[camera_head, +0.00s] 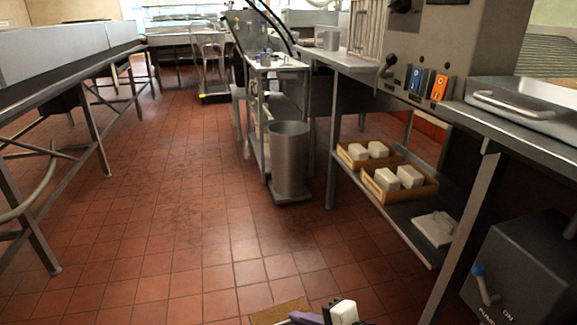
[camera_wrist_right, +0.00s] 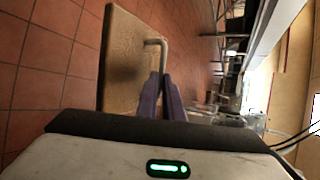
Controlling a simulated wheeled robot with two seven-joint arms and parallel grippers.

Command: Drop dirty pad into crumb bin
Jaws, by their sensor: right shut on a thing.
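The dirty pad (camera_wrist_right: 122,62) is a flat tan-brown slab with a dark smudge and a bent light metal handle in the right wrist view. In the head view a corner of the pad (camera_head: 278,311) shows at the bottom edge. My right gripper (camera_wrist_right: 161,88) has its purple fingers shut on the pad by its handle. In the head view this gripper (camera_head: 312,318) is at the bottom edge, mostly cut off. A grey metal cylindrical bin (camera_head: 289,162), likely the crumb bin, stands ahead, well apart from the pad. Its inside bottom is hidden. My left gripper is not in view.
A metal cart (camera_head: 272,66) stands behind the bin. A steel counter with a lower shelf (camera_head: 392,212) is at right, bearing wooden trays (camera_head: 422,196) of white blocks. A long table (camera_head: 70,85) lines the left. The tiled floor (camera_head: 185,190) between is clear.

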